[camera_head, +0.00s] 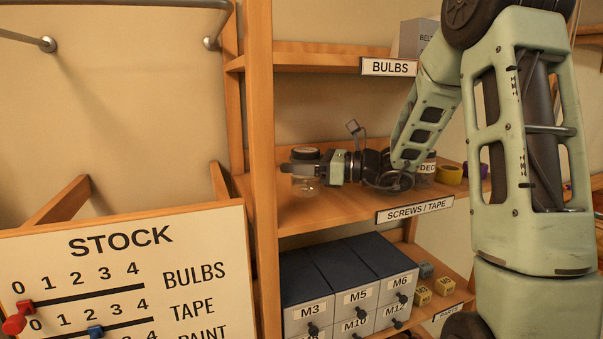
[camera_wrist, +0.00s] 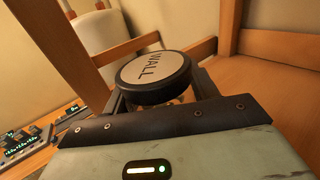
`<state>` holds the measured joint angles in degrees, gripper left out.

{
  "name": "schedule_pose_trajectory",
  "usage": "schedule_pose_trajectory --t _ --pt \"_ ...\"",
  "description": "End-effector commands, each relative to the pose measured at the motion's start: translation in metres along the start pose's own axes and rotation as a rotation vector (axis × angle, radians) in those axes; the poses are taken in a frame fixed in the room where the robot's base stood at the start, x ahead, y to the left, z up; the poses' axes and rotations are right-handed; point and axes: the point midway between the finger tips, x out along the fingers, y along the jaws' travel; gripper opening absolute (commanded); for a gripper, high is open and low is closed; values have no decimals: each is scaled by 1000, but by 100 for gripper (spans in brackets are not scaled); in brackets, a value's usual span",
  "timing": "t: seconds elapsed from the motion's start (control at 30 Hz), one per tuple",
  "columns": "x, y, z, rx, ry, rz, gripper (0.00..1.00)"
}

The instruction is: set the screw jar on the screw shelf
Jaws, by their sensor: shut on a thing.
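A clear screw jar (camera_head: 308,187) with a black lid is at the left end of the middle shelf (camera_head: 340,210), whose sign reads SCREWS / TAPE. In the wrist view its lid (camera_wrist: 153,72) reads WALL. My gripper (camera_head: 300,170) reaches in from the right and is shut on the jar, with the fingers around it below the lid. The jar looks upright. I cannot tell whether its base touches the board. My gripper hides part of the jar in both views.
Another jar (camera_head: 427,168), its label partly readable as DEC, stands on the same shelf behind my arm, with yellow tape (camera_head: 450,174) and purple tape (camera_head: 484,171) to its right. A wooden post (camera_head: 261,150) stands just left of the held jar. The BULBS shelf (camera_head: 310,58) is above; drawers (camera_head: 345,280) are below.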

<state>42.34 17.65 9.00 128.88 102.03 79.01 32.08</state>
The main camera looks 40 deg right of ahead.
Motion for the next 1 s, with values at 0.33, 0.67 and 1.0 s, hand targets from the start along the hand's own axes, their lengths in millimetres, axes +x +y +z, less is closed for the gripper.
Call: schedule_pose_trajectory --t 0.33,0.67,1.0 --pt "0 0 -29 0 -2 0 25" --pt "0 0 -33 0 0 0 70" --pt "0 0 -31 1 0 0 80"
